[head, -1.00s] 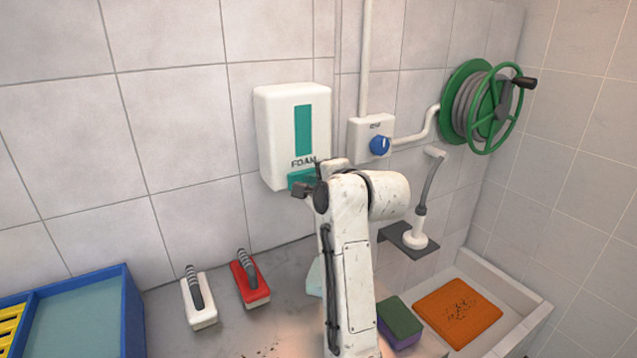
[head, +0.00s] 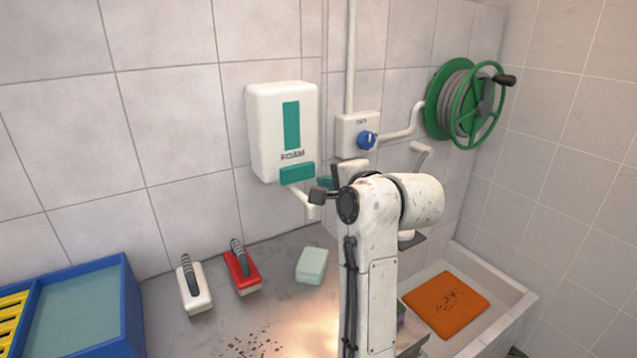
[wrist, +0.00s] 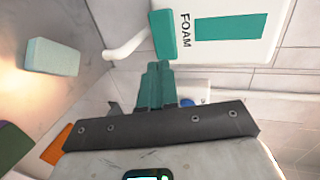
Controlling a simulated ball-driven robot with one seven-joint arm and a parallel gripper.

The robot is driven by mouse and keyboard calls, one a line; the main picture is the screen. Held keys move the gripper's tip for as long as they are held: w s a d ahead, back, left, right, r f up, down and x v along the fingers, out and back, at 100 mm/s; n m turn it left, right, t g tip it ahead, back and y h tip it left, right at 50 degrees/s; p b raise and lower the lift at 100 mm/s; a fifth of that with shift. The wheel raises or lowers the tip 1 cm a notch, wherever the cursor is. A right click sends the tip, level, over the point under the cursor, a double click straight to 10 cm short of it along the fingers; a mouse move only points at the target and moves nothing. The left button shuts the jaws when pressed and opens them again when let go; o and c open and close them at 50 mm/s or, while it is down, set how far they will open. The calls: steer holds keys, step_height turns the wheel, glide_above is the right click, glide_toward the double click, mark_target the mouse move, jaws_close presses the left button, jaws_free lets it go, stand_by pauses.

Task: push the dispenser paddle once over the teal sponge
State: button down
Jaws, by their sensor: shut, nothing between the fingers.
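The white FOAM dispenser (head: 265,130) hangs on the tiled wall, with a teal paddle (head: 297,173) at its lower front and a white spout (head: 305,197) below. The pale teal sponge (head: 312,265) lies on the counter below the spout; no foam shows on it. My gripper (head: 326,183) is shut and empty, just right of the paddle. In the wrist view its teal fingers (wrist: 159,68) point at the paddle (wrist: 163,35), very close to its edge; I cannot tell whether they touch. The sponge also shows in the wrist view (wrist: 53,57).
A white-bodied brush (head: 193,290) and a red brush (head: 242,275) stand left of the sponge. A blue bin (head: 127,300) is at far left. A blue knob (head: 366,141) and green hose reel (head: 437,105) are on the wall at right. An orange mat (head: 447,305) lies in the basin.

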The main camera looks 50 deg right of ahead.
steer(key=shift+v, duration=1.55)
